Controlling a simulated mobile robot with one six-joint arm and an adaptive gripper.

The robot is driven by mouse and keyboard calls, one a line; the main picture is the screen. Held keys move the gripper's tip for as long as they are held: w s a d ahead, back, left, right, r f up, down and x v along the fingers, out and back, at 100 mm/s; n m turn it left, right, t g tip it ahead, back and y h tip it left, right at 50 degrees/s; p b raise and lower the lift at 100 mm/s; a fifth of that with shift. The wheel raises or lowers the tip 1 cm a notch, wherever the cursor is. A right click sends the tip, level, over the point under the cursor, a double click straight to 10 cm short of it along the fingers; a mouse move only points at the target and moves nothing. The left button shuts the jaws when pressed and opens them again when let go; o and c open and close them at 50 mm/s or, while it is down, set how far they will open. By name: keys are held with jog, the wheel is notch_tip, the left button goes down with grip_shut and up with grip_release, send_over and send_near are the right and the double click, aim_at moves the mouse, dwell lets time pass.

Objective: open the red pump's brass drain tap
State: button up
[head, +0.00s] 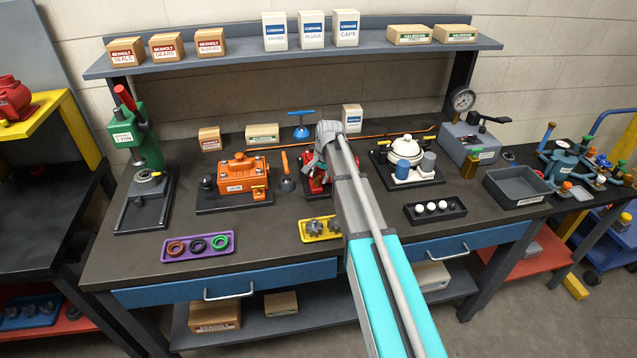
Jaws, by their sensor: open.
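A red machine (316,186), which looks like the red pump, stands on a dark base in the middle of the bench. My arm and gripper cover much of it. My gripper (315,165) is open and sits just over or in front of the machine, pointing down at it. I cannot tell whether it touches anything. The brass drain tap cannot be made out; it is hidden or too small here.
An orange gearbox-like machine (236,175) with a brass fitting stands left, and a white-topped machine (405,152) right. A yellow tray (308,235) of metal parts, a purple tray (170,249) of rings and a black tray (457,214) lie in front. A shelf (230,60) hangs behind.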

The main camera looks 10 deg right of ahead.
jog(key=shift+w+f, duration=0.1)
jog(key=shift+f, duration=0.3)
jog(key=shift+c, duration=0.3)
grip_shut()
